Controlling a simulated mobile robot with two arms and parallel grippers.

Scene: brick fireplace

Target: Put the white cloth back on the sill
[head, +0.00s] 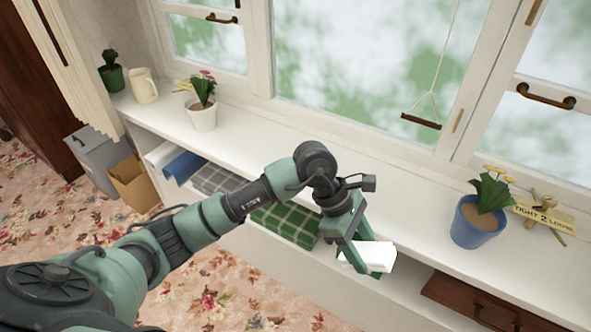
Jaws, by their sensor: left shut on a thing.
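The white cloth (378,252) is a small folded white bundle at the lower middle right of the head view. My left gripper (360,262) is shut on it, with the green fingers on either side of the cloth. The cloth is at the front edge of the sill, over the open shelf below; its exact height is hard to tell. The white sill (290,150) runs along under the windows. Its middle stretch is bare. My right gripper is not in view.
On the sill stand a white flowerpot (202,117), a cream mug (144,88), a small green pot (113,79) and a blue flowerpot (474,226) by a sign (543,216). Folded green checked cloth (285,222) and a brown case (480,300) lie on the shelf below.

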